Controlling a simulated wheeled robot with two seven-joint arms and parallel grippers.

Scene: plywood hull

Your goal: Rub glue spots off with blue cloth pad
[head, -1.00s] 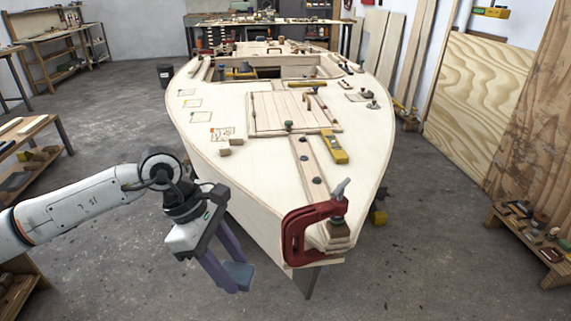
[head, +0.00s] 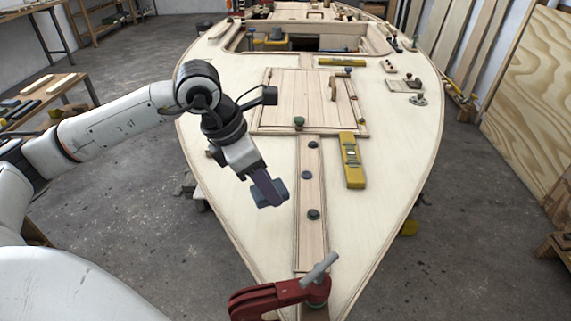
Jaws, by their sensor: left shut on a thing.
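My left gripper (head: 264,184) is shut on the blue cloth pad (head: 270,194), a small blue-grey block at its fingertips. It holds the pad over the pale plywood deck (head: 240,222), left of the centre plank. I cannot tell whether the pad touches the deck. I cannot make out any glue spots; the arm and pad hide part of the deck's left side. My right gripper is not in view.
Dark round knobs (head: 313,214) stand along the centre plank (head: 310,240). A yellow level (head: 351,160) lies right of it. A red clamp (head: 285,295) grips the bow. A wooden hatch (head: 300,98) lies behind.

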